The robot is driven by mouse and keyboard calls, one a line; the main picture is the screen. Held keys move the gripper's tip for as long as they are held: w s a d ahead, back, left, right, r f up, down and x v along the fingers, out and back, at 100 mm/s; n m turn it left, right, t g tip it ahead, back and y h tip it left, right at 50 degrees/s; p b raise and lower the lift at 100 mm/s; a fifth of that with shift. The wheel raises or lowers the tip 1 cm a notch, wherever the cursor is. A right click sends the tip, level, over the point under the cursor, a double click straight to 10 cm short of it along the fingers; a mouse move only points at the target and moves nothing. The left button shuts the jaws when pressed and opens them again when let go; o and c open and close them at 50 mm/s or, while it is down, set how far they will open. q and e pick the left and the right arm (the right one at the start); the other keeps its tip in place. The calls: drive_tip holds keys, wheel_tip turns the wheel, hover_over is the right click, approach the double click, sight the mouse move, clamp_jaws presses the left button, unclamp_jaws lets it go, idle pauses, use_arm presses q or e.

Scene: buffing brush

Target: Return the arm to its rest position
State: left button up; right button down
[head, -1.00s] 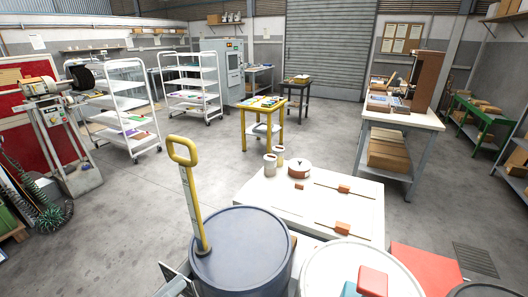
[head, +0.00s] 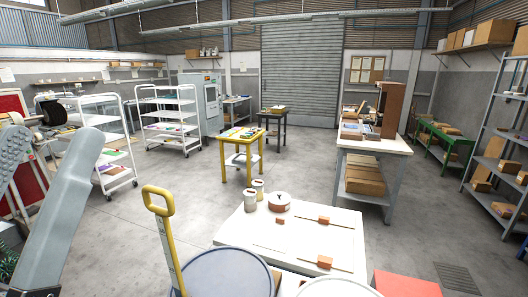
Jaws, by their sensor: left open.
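My left gripper (head: 52,142) shows large and close at the left edge of the head view. Its two grey fingers point up and stand apart, with nothing held between them. The gripper hides part of the floor and of the buffing machine (head: 52,111) behind it. My right gripper is out of view.
A white worktop (head: 240,232) with tins and small orange blocks lies at front centre. White shelf trolleys (head: 170,117) and a yellow table (head: 237,147) stand further back. Grey floor is open between them.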

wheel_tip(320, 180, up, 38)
drive_tip(key=p, duration=3.4)
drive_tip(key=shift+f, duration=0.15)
